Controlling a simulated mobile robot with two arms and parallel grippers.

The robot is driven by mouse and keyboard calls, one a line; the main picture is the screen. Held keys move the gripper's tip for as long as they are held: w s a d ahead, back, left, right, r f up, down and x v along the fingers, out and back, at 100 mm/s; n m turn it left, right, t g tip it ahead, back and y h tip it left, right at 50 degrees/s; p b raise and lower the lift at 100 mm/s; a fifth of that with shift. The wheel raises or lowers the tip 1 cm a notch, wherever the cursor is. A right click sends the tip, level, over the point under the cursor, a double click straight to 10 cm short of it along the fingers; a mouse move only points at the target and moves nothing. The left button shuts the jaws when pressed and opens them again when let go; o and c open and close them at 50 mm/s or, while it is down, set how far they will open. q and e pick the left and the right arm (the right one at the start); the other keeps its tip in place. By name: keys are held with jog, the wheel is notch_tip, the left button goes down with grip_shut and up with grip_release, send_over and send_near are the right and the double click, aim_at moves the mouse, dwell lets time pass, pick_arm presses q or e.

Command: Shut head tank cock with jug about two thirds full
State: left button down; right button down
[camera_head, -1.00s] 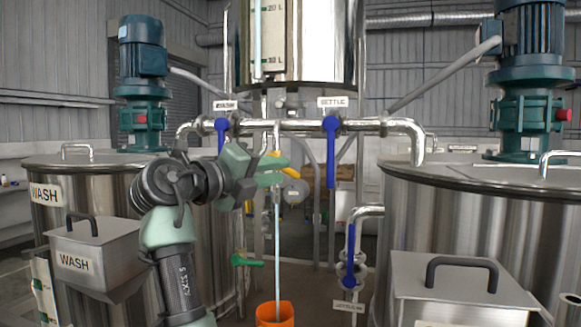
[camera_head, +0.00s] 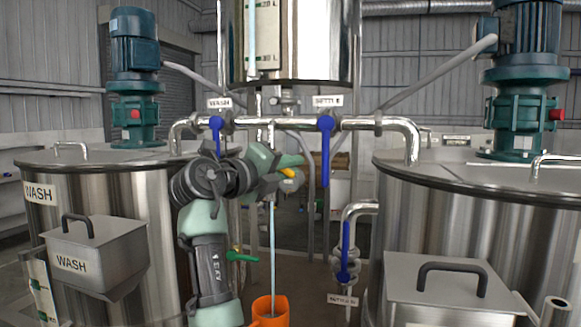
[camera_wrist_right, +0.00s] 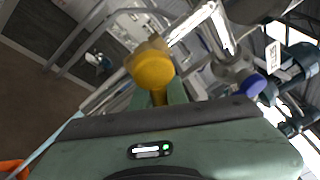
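The yellow cock handle (camera_head: 289,173) sits under the pipe below the head tank (camera_head: 300,45); its round end also shows large in the right wrist view (camera_wrist_right: 152,68). My right gripper (camera_head: 290,165) is at the handle, and in the right wrist view its two fingers (camera_wrist_right: 158,96) lie close on either side of the yellow stem, closed on it. A thin pale stream (camera_head: 272,245) runs down below the cock into the orange jug (camera_head: 270,312). The jug is cut off at the bottom edge, and its fill level cannot be seen. My left gripper is out of view.
Blue levers hang at the WASH (camera_head: 216,130) and SETTLE (camera_head: 325,140) pipes, with another blue lever (camera_head: 345,248) lower right. A green handle (camera_head: 241,257) is beside my right arm. Large steel tanks stand left (camera_head: 150,190) and right (camera_head: 480,210).

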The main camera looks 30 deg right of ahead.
notch_tip(320, 180, up, 2)
jog(key=n+t+h+b, duration=0.1)
jog(key=n+b, duration=0.1)
jog(key=n, duration=0.1)
jog(key=n+b, duration=0.2)
jog(key=b, duration=0.1)
jog(key=shift+s+r+n+t+h, duration=0.1)
jog(key=shift+n+t+h, duration=0.3)
jog(key=c, duration=1.7)
grip_release()
jog(key=shift+d, duration=0.1)
jog(key=b+v, duration=0.2)
jog(key=v, duration=0.6)
jog(key=shift+b, duration=0.4)
